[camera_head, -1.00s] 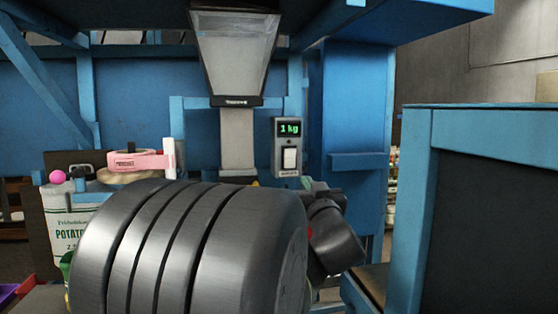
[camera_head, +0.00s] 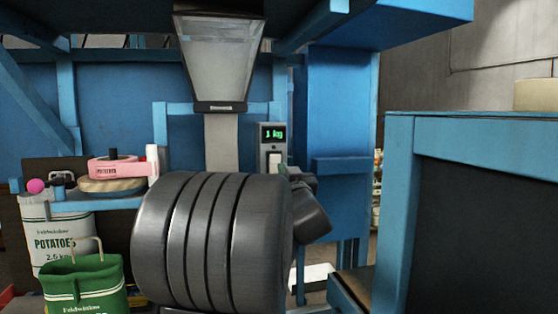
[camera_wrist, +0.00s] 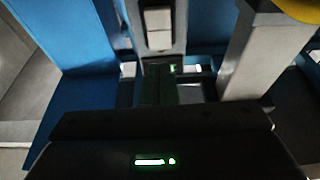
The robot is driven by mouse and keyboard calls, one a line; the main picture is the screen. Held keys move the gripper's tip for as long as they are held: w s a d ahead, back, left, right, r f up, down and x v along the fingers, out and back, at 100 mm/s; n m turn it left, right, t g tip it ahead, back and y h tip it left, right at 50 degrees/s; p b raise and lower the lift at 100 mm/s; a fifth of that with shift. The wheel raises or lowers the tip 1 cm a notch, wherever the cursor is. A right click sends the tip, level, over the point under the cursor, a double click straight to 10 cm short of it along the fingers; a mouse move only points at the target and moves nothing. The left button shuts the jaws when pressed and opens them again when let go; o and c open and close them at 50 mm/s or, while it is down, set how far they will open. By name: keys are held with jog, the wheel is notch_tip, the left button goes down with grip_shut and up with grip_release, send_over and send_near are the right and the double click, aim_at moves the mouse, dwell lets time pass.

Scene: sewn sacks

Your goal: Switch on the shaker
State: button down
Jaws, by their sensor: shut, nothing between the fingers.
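A grey control box (camera_head: 271,136) with a green "1 kg" display stands beside the chute. Its white rocker switch (camera_head: 274,159) is below the display; the gripper end partly covers its lower part. In the wrist view the white switch (camera_wrist: 157,24) is at the top, just beyond my gripper (camera_wrist: 172,70). My gripper is shut and empty, close below the switch. I cannot tell whether it touches. In the head view my arm hides most of it. A grey hopper (camera_head: 219,65) hangs above a pale chute (camera_head: 221,140). Which part is the shaker is not clear.
A green sack (camera_head: 84,285) and a white potato sack (camera_head: 50,235) stand at the left. Blue frame posts (camera_head: 340,130) and a blue-edged dark panel (camera_head: 398,200) bound the right side.

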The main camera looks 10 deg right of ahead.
aim_at(276, 155)
jog(key=x, duration=0.5)
jog(key=shift+w+r, duration=0.1)
jog(key=shift+w, duration=0.2)
jog(key=shift+p, duration=0.35)
